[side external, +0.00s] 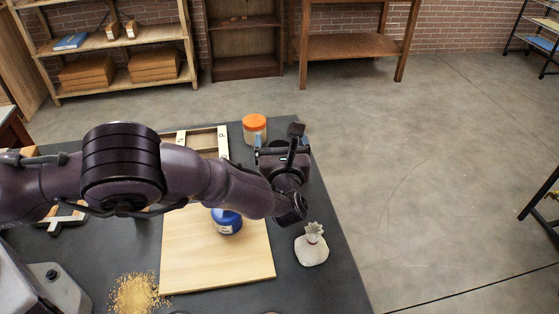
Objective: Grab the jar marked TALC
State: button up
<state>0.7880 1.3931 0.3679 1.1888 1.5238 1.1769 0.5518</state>
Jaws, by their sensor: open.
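No label reading TALC can be made out. One jar (254,130) is pale with an orange lid and stands near the far edge of the dark table. A second jar (227,222) is blue, with a light label too small to read, and stands on the wooden board, partly hidden by my arm. My gripper (281,143) is open at the far right of the table, just right of the orange-lidded jar. Something dark shows between its fingers, but I cannot tell what it is.
A tied white pouch (312,251) sits right of the wooden board (190,270). A pile of yellow grains (137,294) lies at the front left. A wooden frame with letters (205,140) lies behind my arm. The table's right edge is close to my gripper.

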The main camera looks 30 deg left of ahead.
notch_tip(320, 180, down, 3)
jog(key=shift+f, duration=0.15)
jog(key=shift+w+a+f, duration=0.35)
jog(key=shift+w+a, duration=0.3)
jog(key=shift+w, duration=0.1)
jog(key=shift+w+a, duration=0.35)
jog(key=shift+w, duration=0.1)
jog(key=c, duration=1.1)
jog(key=shift+r, duration=0.1)
jog(key=shift+c, duration=0.2)
